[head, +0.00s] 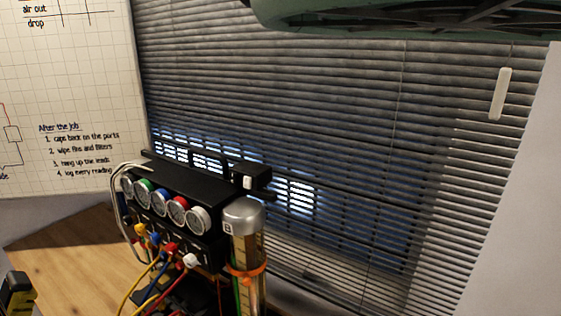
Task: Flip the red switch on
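I cannot make out a red switch in the head view. The lower front of the rig is partly hidden by leads and cut by the picture's bottom edge. My gripper is not in view.
A clear cylinder (247,292) with a grey cap and an orange band stands at the rig's right. A yellow and black object (17,294) is at the lower left. Blinds (350,150) hang behind.

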